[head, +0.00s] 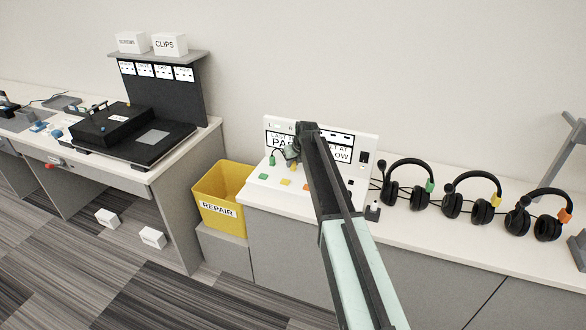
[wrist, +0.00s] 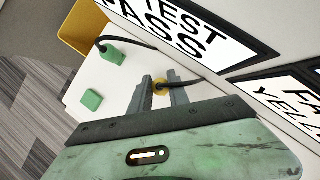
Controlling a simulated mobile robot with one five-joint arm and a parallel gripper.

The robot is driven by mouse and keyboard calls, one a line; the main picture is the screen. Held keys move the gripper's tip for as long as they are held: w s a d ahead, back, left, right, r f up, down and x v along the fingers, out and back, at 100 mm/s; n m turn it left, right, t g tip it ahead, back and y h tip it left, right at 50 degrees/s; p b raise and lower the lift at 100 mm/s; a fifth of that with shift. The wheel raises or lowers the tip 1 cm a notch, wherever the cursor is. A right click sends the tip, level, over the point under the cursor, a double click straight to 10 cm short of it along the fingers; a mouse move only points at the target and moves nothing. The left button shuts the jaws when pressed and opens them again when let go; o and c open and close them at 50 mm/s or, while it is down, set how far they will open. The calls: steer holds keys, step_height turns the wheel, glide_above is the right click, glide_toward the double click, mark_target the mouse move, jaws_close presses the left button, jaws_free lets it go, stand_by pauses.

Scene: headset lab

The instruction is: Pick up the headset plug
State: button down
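A yellow plug (wrist: 159,86) shows between my gripper's fingertips in the wrist view, with a dark cable running from it to the right. My gripper (wrist: 159,84) has its two grey fingers apart on either side of this plug. I cannot tell whether they touch it. A green plug (wrist: 113,54) on a black cable lies to the left; it also shows in the head view (head: 272,160). In the head view, my gripper (head: 292,151) is low over the white panel (head: 255,196), and my arm hides part of the panel.
A green square (wrist: 91,99) is on the panel near the green plug. The upright test sign (head: 283,127) stands close behind my gripper. A yellow REPAIR bin (head: 212,187) stands left of the panel. Several headsets (head: 405,187) with coloured tags line the counter at right.

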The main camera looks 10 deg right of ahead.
stand_by(0.3)
step_height(320, 180, up, 4)
steer(key=p, duration=0.4)
steer(key=shift+s+r, duration=0.1)
steer(key=shift+r, duration=0.1)
steer(key=s, duration=1.5)
steer(key=shift+s+r+p, duration=0.3)
steer(key=shift+s+p, duration=0.1)
steer(key=shift+p, duration=0.05)
steer(key=shift+d, duration=0.1)
steer(key=shift+r+p, duration=0.75)
steer(key=shift+p, duration=0.05)
